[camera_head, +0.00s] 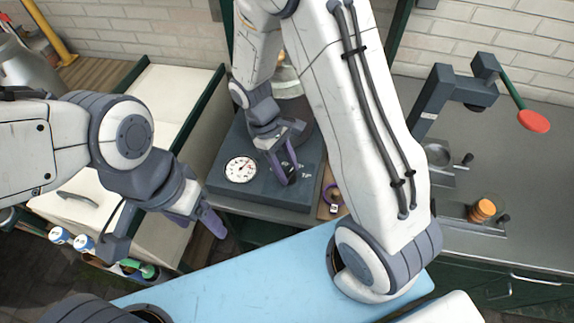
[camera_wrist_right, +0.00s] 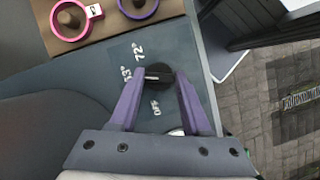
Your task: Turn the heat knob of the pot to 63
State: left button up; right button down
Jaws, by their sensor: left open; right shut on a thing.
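The pot (camera_head: 292,108) stands on a dark blue-grey base (camera_head: 222,190), partly behind my right arm. The 72 label (camera_wrist_right: 139,52) is above that; a third label (camera_wrist_right: 155,108) is below. My right gripper (camera_head: 284,165) is shut on the knob, which shows between its fingertips (camera_wrist_right: 160,78). My left gripper (camera_head: 165,235) is open and empty, left of the base.
A pink ring (camera_wrist_right: 70,20) and a purple ring (camera_wrist_right: 137,5) lie on a wooden board (camera_wrist_right: 105,28) beside the base. A press with a red-ended lever (camera_head: 534,120) stands at right. A blue surface (camera_head: 250,275) is in front. Bottles (camera_head: 83,242) sit below left.

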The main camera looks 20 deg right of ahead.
dwell(0.4)
jog(key=shift+c, duration=1.8)
grip_release()
jog(key=shift+r, duration=0.1)
jog(key=b+v, duration=0.1)
jog(key=v, duration=0.9)
jog(key=shift+r, duration=0.2)
jog(key=shift+w, duration=0.1)
